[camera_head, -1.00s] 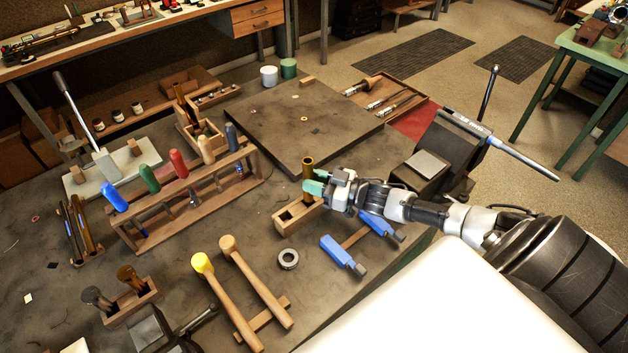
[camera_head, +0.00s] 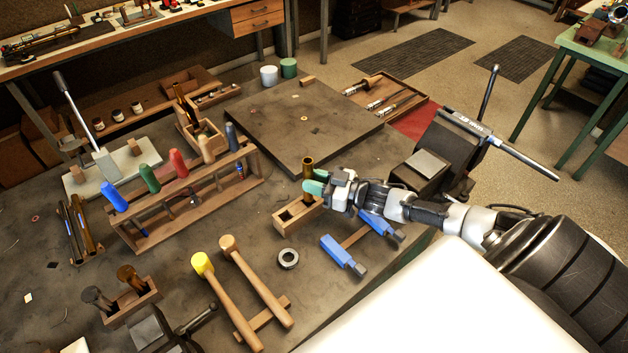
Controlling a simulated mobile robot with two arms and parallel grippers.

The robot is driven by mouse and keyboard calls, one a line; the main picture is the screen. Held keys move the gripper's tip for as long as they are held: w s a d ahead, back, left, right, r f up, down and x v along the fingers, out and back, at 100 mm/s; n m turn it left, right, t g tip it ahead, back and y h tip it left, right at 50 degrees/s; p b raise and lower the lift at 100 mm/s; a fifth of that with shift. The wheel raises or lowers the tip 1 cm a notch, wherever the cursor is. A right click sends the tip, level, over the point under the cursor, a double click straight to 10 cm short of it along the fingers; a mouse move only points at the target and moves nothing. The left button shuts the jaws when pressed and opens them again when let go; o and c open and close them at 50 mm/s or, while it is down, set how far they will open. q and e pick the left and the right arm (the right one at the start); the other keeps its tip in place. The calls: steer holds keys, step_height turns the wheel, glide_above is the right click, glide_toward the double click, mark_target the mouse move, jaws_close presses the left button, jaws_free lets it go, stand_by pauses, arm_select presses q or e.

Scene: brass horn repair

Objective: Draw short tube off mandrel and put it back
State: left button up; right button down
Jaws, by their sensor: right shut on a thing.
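I cannot make out the mandrel for certain. My left gripper is not in view.
A wooden rack of colored-handled tools (camera_head: 190,200) stands left of the block. Two mallets (camera_head: 240,270), a grey ring (camera_head: 288,259) and blue clamps (camera_head: 343,254) lie in front. A flat dark board (camera_head: 270,110) lies behind, mostly bare.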

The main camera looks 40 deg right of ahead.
steer(key=shift+f+b, duration=0.8)
steer(key=shift+f, duration=0.2)
steer(key=shift+r, duration=0.15)
steer(key=shift+r+p, duration=0.7)
stand_by(0.8)
steer(key=shift+f+b, duration=0.6)
steer(key=shift+f, duration=0.25)
steer(key=c, duration=0.8)
jaws_free()
